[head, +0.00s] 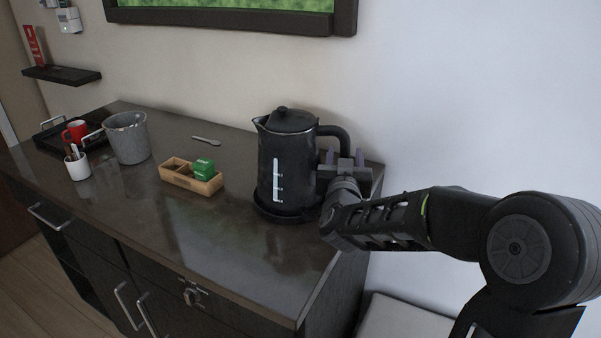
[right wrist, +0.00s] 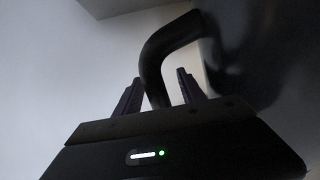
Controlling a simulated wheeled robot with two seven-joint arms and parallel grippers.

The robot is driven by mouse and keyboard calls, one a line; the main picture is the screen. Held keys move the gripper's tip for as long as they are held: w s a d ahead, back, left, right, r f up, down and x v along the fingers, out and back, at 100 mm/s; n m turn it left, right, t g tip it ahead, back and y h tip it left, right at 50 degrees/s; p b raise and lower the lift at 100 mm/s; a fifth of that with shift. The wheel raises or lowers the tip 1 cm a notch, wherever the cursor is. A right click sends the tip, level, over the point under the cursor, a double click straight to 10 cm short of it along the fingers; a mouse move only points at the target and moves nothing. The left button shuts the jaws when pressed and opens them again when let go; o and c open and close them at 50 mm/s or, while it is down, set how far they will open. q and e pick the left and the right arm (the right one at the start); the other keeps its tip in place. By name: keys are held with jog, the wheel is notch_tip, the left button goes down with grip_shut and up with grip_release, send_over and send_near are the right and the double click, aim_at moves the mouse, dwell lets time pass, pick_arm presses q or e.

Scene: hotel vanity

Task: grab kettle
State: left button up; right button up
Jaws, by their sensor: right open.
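A black kettle (head: 286,165) with a lid and a pale level strip stands upright on its dark base (head: 279,212) at the right end of the counter. Its handle (head: 338,133) points right, toward my arm. My right gripper (head: 343,157) is at the handle. In the right wrist view the handle (right wrist: 156,62) comes down between the two fingers of the gripper (right wrist: 158,90), which are apart with gaps beside it. The kettle body (right wrist: 255,50) shows at the upper right there. My left gripper is in neither view.
The dark counter (head: 185,235) also bears a wooden box (head: 176,178) with green packets (head: 204,169), a spoon (head: 206,141), a grey bucket (head: 127,138), a white cup (head: 77,167) and a black tray (head: 50,138) with a red mug (head: 75,131). The wall is close behind.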

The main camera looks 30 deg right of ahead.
jog(key=shift+c, duration=0.6)
grip_shut()
dwell(1.1)
jog(key=shift+r, duration=0.2)
